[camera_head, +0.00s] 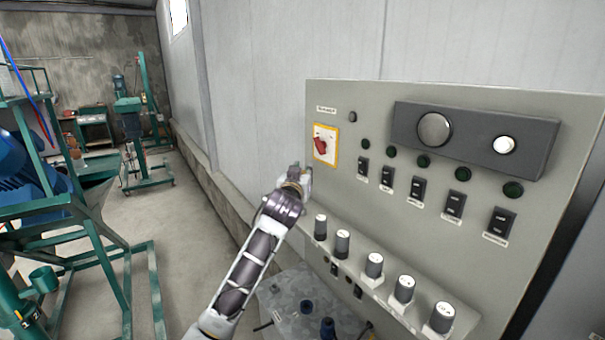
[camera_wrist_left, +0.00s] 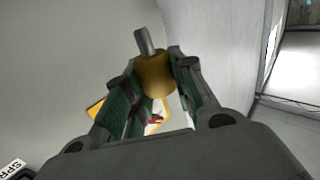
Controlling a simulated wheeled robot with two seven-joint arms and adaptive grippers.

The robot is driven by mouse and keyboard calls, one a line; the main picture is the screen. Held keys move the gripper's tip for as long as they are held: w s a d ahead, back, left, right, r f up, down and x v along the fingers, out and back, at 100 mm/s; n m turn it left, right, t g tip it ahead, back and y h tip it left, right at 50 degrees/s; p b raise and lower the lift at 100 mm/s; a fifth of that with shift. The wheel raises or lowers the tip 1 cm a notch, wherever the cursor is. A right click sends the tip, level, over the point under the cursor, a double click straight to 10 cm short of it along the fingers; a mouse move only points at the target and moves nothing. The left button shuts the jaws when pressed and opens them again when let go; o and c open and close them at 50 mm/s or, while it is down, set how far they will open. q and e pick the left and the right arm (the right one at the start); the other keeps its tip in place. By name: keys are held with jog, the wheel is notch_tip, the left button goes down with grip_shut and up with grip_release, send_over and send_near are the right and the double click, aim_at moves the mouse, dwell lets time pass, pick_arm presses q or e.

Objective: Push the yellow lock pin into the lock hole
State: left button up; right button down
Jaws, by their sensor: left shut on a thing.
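The yellow lock pin (camera_wrist_left: 155,72) shows in the left wrist view as a dull yellow cylinder with a grey metal rod at its upper end. My left gripper (camera_wrist_left: 154,82) is shut on it, a finger on each side. In the head view my left gripper (camera_head: 300,176) is just left of the grey control panel's edge, below a red rotary switch (camera_head: 320,144) on a yellow-framed plate. The pin is not clear there. The switch also shows between the fingers in the left wrist view (camera_wrist_left: 155,119). I cannot make out the lock hole. My right gripper is not in view.
The grey control panel (camera_head: 350,205) carries black rocker switches, green buttons, a gauge block (camera_head: 470,137) and a lower row of several knobs (camera_head: 373,264). A pale wall (camera_head: 270,70) stands behind it. Green machinery (camera_head: 75,200) stands at the left, with open floor between.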

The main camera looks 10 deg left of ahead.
pick_arm(q)
jog(key=shift+r, duration=0.15)
jog(key=shift+s+r, duration=0.1)
jog(key=shift+s, duration=0.2)
jog(key=shift+f, duration=0.4)
jog(key=shift+f+b, duration=0.5)
jog(key=shift+f, duration=0.05)
jog(key=shift+f+b, duration=0.6)
jog(key=shift+f, duration=0.35)
jog(key=shift+f+b, duration=0.45)
jog(key=shift+f, duration=0.55)
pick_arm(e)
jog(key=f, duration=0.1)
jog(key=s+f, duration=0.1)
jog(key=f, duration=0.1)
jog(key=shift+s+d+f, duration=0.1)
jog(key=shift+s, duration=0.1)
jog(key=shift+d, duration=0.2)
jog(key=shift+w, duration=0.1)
